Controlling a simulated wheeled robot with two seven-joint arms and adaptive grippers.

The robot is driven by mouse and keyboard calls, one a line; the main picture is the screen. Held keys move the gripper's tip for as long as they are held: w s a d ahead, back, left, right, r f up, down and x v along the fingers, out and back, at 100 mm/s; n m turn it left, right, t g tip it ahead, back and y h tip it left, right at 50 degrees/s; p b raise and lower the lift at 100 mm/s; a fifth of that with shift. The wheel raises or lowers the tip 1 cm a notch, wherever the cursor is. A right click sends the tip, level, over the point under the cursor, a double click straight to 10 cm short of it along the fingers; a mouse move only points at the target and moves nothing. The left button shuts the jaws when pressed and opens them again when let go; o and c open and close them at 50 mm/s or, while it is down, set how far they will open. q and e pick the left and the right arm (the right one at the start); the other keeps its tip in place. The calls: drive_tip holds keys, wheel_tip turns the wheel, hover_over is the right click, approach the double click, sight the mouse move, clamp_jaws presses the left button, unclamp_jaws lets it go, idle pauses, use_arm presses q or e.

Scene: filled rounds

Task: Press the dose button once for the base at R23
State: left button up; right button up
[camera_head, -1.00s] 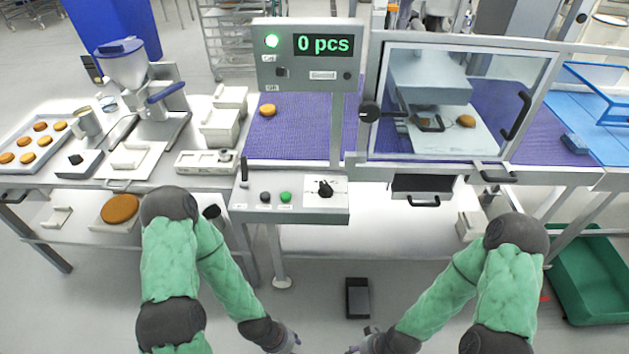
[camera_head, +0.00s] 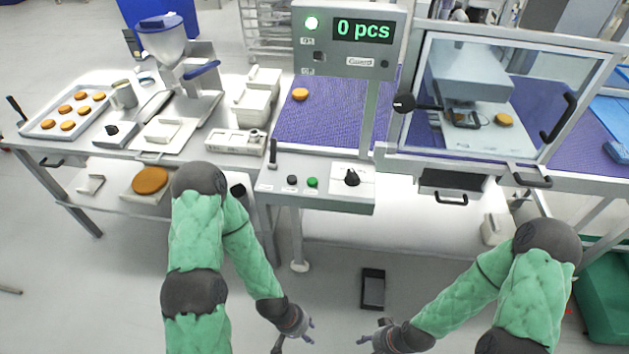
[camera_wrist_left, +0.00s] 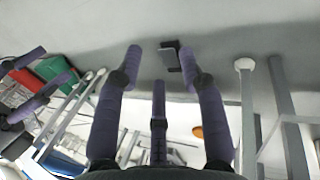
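The hopper machine (camera_head: 162,45) with its blue handle stands on the left table. A small grey box with a black button (camera_head: 112,130) sits in front of it, beside the tray; I cannot read a label on it. Several orange-brown rounds lie on the tray (camera_head: 28,128) at the far left. No R23 mark is legible. My left gripper (camera_head: 308,328) is low over the floor, well below the tables, open and empty; its spread fingers also show in the left wrist view (camera_wrist_left: 162,70). My right gripper (camera_head: 366,332) is also low, empty, with fingers apart.
The control panel (camera_head: 325,198) carries a black button, a green button and a black knob. The display (camera_head: 362,30) reads 0 pcs beside a lit green lamp. A round (camera_head: 300,94) lies on the purple belt (camera_head: 310,135). A black pedal-like block (camera_head: 373,288) is on the floor.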

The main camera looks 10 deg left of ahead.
use_arm(q)
clamp_jaws()
idle(1.4)
